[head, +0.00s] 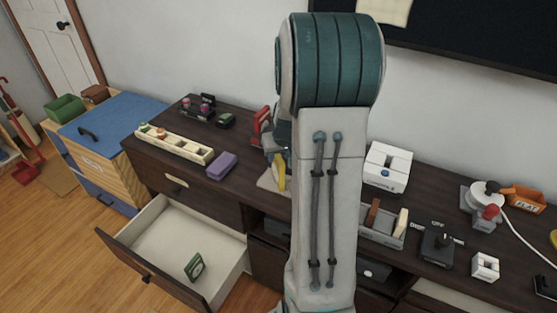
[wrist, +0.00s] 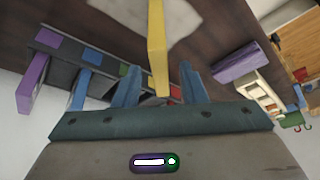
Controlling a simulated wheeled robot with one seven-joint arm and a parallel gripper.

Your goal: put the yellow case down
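The yellow case (wrist: 157,45) shows in the wrist view as a thin upright slab between the two fingers of my gripper (wrist: 158,82). The fingers stand apart, with a visible gap on each side of the case, so the gripper looks open around it. In the head view a part of the yellow case (head: 281,174) shows just left of my arm, near a pale mat (head: 266,181). My arm hides most of that spot. Whether the case's lower edge touches the surface cannot be told.
A dark rack (wrist: 100,68) with coloured slots holds a purple and a blue case in the wrist view. A purple box (head: 221,166) and a long cream tray (head: 175,147) lie left on the dark cabinet. An open drawer (head: 128,262) juts out below, with a small green clock inside.

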